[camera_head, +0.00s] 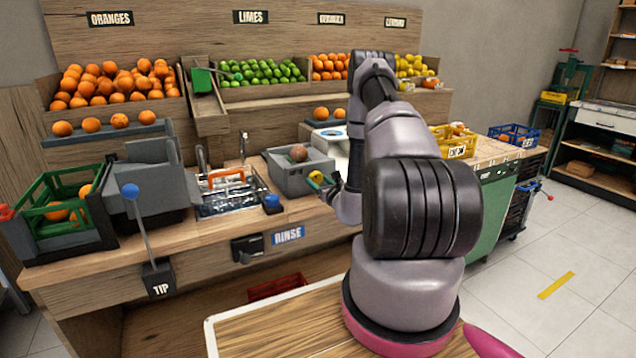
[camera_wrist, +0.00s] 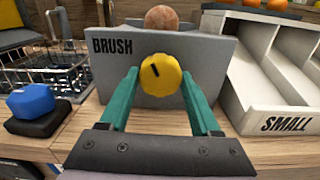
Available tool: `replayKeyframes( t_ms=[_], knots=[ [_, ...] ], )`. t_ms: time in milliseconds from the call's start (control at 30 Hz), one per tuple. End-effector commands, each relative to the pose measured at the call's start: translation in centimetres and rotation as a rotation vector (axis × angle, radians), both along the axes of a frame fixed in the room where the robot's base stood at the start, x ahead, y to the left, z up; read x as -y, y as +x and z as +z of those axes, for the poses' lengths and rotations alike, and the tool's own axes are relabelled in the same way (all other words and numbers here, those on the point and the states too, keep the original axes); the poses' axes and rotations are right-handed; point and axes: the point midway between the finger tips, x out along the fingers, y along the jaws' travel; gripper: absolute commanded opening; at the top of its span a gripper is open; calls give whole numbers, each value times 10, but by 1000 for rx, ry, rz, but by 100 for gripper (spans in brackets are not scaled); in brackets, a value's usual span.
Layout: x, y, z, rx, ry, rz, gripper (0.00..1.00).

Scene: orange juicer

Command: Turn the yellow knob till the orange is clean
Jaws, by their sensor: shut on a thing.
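The yellow knob (camera_wrist: 161,75) with a dark pointer mark sits on the front of the grey box labelled BRUSH (camera_wrist: 215,50). The mark points up and to the left. My gripper (camera_wrist: 161,84) has its two green fingers on either side of the knob and is shut on it. The knob also shows small in the head view (camera_head: 315,177), beside my gripper (camera_head: 325,186). The orange (camera_wrist: 161,19) rests on top of the brush box and looks brownish and dull; it also shows in the head view (camera_head: 298,153). Its underside is hidden.
A blue button (camera_wrist: 35,102) on a black base and a wire basket (camera_wrist: 45,70) stand left of the box. A white tray labelled SMALL (camera_wrist: 285,123) stands close on the right. A lever labelled TIP (camera_head: 157,278) is at the counter's front left.

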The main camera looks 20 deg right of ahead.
Motion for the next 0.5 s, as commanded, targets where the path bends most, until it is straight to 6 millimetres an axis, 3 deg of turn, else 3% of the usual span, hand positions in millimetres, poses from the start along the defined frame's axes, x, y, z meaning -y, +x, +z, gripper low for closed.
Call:
replayKeyframes(
  t_ms=[500],
  knots=[
    [0, -1, 0, -13, 368, -2, 8]
  ],
)
